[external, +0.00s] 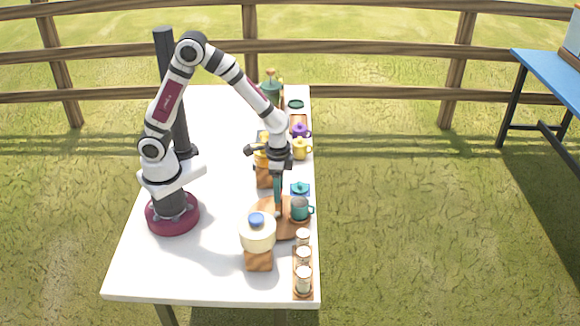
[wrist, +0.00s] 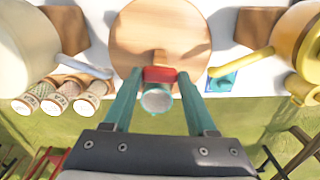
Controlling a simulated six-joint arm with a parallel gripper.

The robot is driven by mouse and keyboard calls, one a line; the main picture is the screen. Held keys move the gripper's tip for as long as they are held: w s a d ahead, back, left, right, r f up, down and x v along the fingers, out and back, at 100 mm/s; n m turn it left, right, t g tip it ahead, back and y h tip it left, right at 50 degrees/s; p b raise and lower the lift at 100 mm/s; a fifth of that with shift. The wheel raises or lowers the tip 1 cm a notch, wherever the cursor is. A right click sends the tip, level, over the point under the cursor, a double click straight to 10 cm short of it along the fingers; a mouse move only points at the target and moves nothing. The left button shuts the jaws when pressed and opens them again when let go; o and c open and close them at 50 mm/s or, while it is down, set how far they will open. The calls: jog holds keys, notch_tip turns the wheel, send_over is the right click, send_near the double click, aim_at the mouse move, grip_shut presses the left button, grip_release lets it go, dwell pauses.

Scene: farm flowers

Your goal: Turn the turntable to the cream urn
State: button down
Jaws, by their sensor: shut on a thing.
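The turntable is a round wooden disc (wrist: 160,28) at the table's edge; it also shows in the external view (external: 268,229), partly hidden by my gripper. A red piece (wrist: 161,74) with a small wooden block behind it sits at its near rim. My gripper (wrist: 160,76) is shut with its teal fingers on either side of the red piece. A teal mug (external: 299,209) stands beside the fingers at the turntable's right side; its round opening (wrist: 156,99) shows between them. The cream urn (external: 257,236), blue-knobbed, stands on a wooden block; it shows at left in the wrist view (wrist: 24,48).
A yellow urn (wrist: 288,42) stands on the other side, mostly hidden externally. Several patterned cups (external: 303,272) stand in a wooden tray near the front corner. A teal item (external: 300,189), a yellow pot (external: 300,149) and a purple pot (external: 299,131) line the right edge. The table's left is clear.

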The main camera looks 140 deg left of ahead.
jog(key=shift+m, duration=8.5)
jog(key=shift+c, duration=1)
grip_release()
jog(key=shift+r, duration=0.15)
